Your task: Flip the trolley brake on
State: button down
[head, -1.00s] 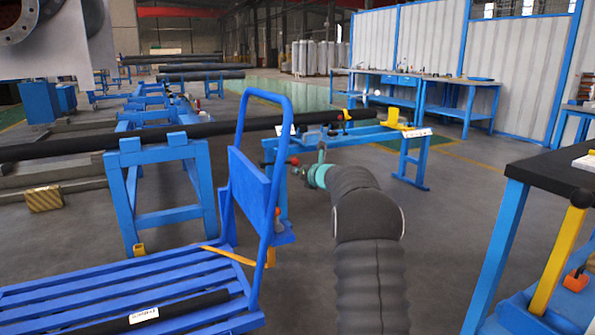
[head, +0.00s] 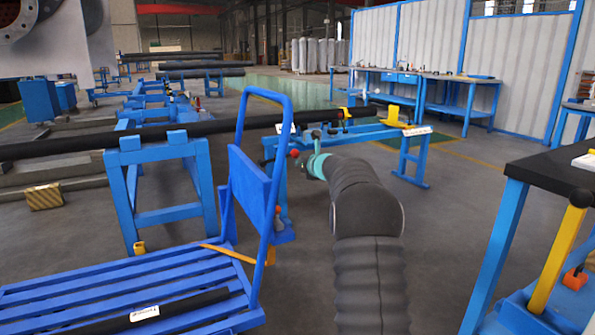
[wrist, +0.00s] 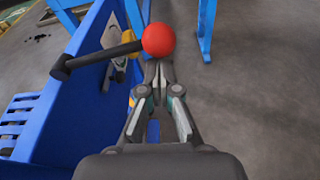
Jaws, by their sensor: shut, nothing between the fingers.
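The brake lever shows in the wrist view as a dark rod (wrist: 105,54) with a red ball (wrist: 158,40) at its end. It runs sideways from a pivot on the blue trolley (wrist: 85,95). My gripper (wrist: 158,68) is shut and empty, its tips just below the ball in the picture; I cannot tell if they touch it. In the head view my gripper (head: 313,138) is beyond and right of the upright panel of the trolley (head: 250,195). A small red knob (head: 294,153) shows beside it; the rod is hard to make out there.
A blue trestle with a long dark pipe (head: 80,147) stands behind the trolley. A blue bench (head: 380,132) lies beyond my gripper. A dark-topped table (head: 550,170) is at right. Floor between trolley and table is clear apart from my arm.

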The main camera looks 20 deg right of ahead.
notch_tip(320, 180, up, 7)
jog(key=a+n+h+p, duration=0.1)
jog(key=a+n+p, duration=0.1)
jog(key=p, duration=0.1)
jog(key=shift+r+n, duration=0.2)
jog(key=shift+n, duration=0.1)
jog(key=shift+a, duration=0.1)
dwell(0.6)
jog(key=f+b, duration=0.1)
jog(key=s+d+f+b, duration=0.1)
jog(key=d+f+b, duration=0.1)
jog(key=shift+s+f+b, duration=0.35)
jog(key=shift+s+f, duration=0.05)
jog(key=a+b+v, duration=0.1)
jog(key=v, duration=0.9)
jog(key=shift+r, duration=0.15)
